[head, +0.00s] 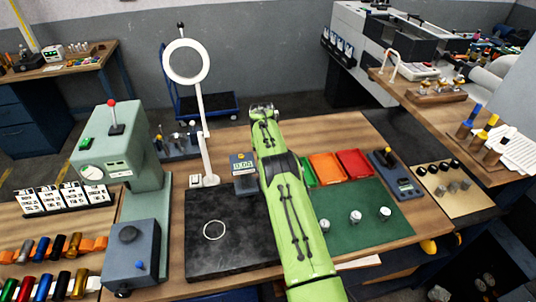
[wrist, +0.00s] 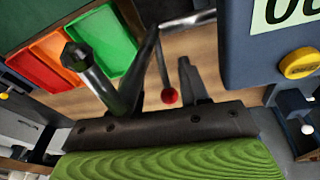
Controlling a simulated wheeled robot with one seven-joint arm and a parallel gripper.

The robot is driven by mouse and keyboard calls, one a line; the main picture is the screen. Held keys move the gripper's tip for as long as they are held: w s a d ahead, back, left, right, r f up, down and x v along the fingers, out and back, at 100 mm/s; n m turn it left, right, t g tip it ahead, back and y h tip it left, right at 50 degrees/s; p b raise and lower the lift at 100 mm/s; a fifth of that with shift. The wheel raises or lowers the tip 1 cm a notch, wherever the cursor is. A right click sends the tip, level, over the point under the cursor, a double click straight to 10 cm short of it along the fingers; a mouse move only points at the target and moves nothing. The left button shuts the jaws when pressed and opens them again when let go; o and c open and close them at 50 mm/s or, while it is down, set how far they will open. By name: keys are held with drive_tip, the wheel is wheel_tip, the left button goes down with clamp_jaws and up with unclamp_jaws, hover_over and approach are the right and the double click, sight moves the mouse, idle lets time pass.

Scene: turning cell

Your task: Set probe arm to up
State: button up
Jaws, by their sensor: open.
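A blue-grey box with a digital readout (head: 242,160) stands on the bench beside my arm; it also shows at the upper right of the wrist view (wrist: 250,65), with a yellow button. The probe arm (wrist: 190,20) is a dark bar reaching left from that box, with a thin stem and a red ball tip (wrist: 169,96). My gripper (wrist: 168,65) is open, and the stem and red ball appear between its fingers. Whether a finger touches the probe arm cannot be told. In the head view my gripper (head: 264,110) is at the bench's back edge, and the probe arm is hidden.
Green, orange (head: 326,166) and red trays stand right of my arm. A white ring lamp (head: 187,63) stands left of it. A black plate (head: 215,258) and a green mat (head: 365,215) with small metal parts lie in front. A lever press (head: 115,150) is at left.

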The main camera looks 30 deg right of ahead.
drive_tip(key=v, duration=1.5)
drive_tip(key=shift+r, duration=0.35)
drive_tip(key=shift+a+f, duration=0.1)
drive_tip(key=shift+a, duration=0.05)
